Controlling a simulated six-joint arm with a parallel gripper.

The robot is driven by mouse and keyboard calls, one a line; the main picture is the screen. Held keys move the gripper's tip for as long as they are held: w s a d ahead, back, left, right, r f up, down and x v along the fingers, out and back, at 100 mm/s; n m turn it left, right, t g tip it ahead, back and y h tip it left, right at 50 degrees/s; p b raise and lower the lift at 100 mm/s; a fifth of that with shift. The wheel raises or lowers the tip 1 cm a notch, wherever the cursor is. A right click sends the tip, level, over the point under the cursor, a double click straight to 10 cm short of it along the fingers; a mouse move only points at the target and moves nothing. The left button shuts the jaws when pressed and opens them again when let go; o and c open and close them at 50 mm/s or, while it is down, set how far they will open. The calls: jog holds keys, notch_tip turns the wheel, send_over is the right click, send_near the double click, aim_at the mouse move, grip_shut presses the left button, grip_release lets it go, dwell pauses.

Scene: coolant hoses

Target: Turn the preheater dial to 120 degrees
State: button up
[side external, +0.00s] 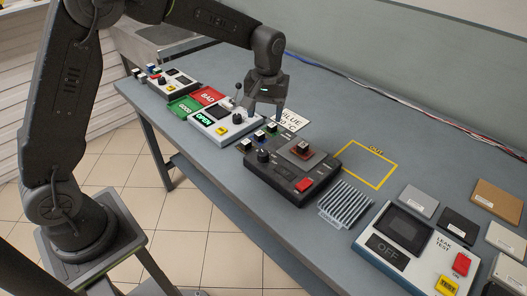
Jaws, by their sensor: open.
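A black box (292,177) with a round black dial (263,157) stands mid-bench; I take it for the preheater, but no label is readable. It has a red button (303,185) and a reddish-brown plate (298,151) with a small block on it. The dial's angle is too small to read. My gripper (265,112) points down with fingers apart and empty, above the bench behind the dial. A white unit (225,129) with a green OPEN display and its own black knob (238,118) is just left of my gripper.
A white card (296,122) reading BLUE and a temperature lies behind the black box. A finned metal block (345,201) and the leak tester (405,240) are to the right. A yellow-outlined area (368,164) is empty.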

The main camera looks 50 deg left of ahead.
aim_at(263, 152)
jog(key=f, duration=1.4)
jog(key=shift+s+a+f, duration=0.1)
jog(key=shift+a, duration=0.15)
jog(key=shift+c, duration=0.2)
jog(key=c, duration=0.9)
